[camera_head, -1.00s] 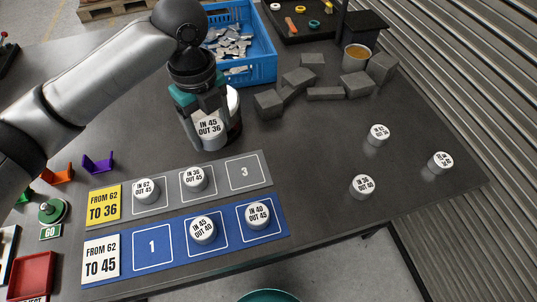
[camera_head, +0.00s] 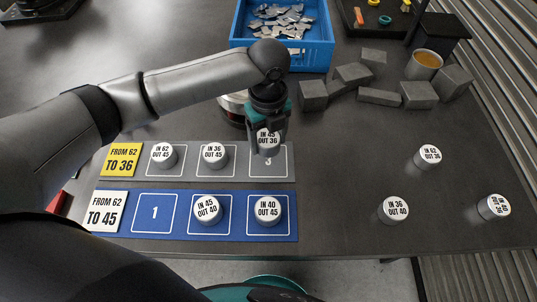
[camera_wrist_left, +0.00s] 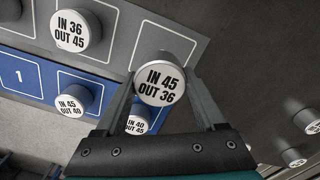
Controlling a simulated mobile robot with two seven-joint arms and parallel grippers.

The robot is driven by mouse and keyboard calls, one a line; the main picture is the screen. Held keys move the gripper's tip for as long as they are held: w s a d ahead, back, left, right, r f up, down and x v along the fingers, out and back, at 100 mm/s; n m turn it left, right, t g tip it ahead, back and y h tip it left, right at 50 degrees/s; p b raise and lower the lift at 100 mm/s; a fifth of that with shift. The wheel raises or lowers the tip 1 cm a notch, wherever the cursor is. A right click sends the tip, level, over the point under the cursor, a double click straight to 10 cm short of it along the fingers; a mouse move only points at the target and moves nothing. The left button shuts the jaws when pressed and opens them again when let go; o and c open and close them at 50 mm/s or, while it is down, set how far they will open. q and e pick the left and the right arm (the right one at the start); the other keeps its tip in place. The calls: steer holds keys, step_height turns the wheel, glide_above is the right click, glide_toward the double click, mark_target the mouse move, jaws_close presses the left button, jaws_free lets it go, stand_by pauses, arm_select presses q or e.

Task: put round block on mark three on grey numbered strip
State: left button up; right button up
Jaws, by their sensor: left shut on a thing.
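My left gripper (camera_head: 268,147) points down over mark three (camera_head: 282,164), the last square on the grey numbered strip (camera_head: 188,176). It is shut on a white round block labelled IN 45 OUT 36 (camera_head: 266,137); the block also shows between the fingers in the left wrist view (camera_wrist_left: 160,82). The block and fingers partly cover the printed 3. I cannot tell whether the block touches the strip. Marks one and two hold round blocks labelled IN 62 OUT 45 (camera_head: 162,155) and IN 36 OUT 45 (camera_head: 213,156). My right gripper is not in view.
A blue strip (camera_head: 180,235) lies in front, with blocks on marks two (camera_head: 207,209) and three (camera_head: 267,210); its mark one is empty. Three loose round blocks, one labelled IN 36 OUT 40 (camera_head: 394,210), stand at the right. Grey blocks (camera_head: 378,96) and a blue crate (camera_head: 282,56) are behind.

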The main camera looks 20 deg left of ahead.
mark_target(269, 161)
arm_select(q)
step_height(269, 161, down, 2)
steer(key=shift+f, duration=0.1)
steer(key=shift+w+f+b, duration=0.1)
steer(key=shift+f+b, duration=0.55)
steer(key=shift+f, duration=1.1)
steer(key=o, duration=1.6)
steer(key=shift+f, duration=0.15)
step_height(269, 161, up, 12)
steer(key=p, duration=0.3)
steer(key=shift+r, duration=0.2)
